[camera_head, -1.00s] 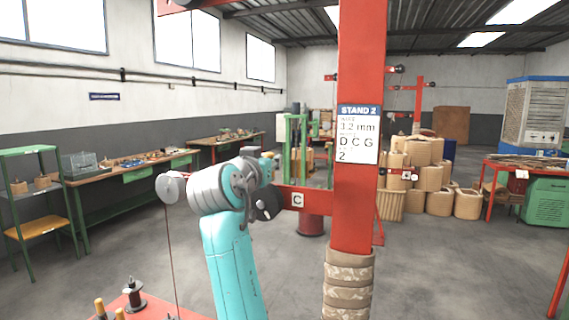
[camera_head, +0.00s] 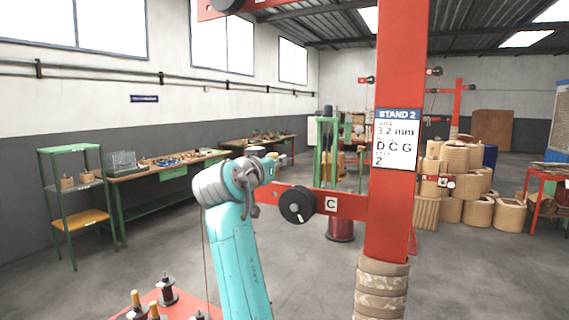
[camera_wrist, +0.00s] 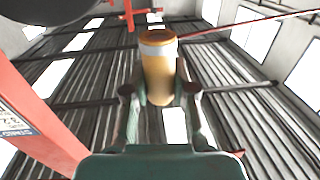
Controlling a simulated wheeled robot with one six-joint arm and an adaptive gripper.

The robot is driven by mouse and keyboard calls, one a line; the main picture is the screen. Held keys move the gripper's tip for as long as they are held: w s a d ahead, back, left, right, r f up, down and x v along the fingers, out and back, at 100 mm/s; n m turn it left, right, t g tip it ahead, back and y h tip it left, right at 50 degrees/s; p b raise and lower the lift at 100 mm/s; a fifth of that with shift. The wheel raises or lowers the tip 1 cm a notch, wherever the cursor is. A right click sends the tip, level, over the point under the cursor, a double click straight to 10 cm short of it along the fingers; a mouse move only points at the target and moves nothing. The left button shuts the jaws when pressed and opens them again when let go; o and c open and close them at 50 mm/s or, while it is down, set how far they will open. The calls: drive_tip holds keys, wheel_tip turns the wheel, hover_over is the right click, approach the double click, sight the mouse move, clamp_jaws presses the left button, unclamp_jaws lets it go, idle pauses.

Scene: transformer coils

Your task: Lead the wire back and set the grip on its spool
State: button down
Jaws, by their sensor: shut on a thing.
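In the wrist view, my gripper (camera_wrist: 159,92) is shut on an orange grip (camera_wrist: 159,75) with a pale band near its top. A thin reddish wire (camera_wrist: 250,22) runs from the grip to the upper right. In the head view my teal arm stands in front of the stand, and my fingers and the grip are hidden there. A thin wire (camera_head: 205,255) hangs down just left of the arm. Spools stand on a red table at the lower left, among them a dark spool (camera_head: 167,289) and an orange-topped one (camera_head: 136,300). I cannot tell which spool the wire comes from.
The red stand post (camera_head: 397,140), labelled Stand 2, rises right of my arm. Its side arm marked C carries a black wheel (camera_head: 297,205) close to my wrist. A green shelf (camera_head: 75,205) and workbench line the left wall. Open floor lies between.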

drive_tip(key=w+a, duration=0.4)
drive_tip(key=a, duration=0.3)
drive_tip(key=shift+w+n+y, duration=0.15)
drive_tip(key=shift+n+y, duration=0.15)
drive_tip(key=shift+y, duration=0.1)
drive_tip(key=shift+a, duration=0.15)
drive_tip(key=w+a, duration=0.2)
drive_tip(key=a, duration=0.1)
drive_tip(key=w+a, duration=0.2)
drive_tip(key=a, duration=0.2)
drive_tip(key=w+a, duration=0.2)
drive_tip(key=a, duration=0.1)
drive_tip(key=shift+w+a, duration=0.2)
drive_tip(key=shift+w, duration=0.05)
drive_tip(key=shift+a, duration=0.1)
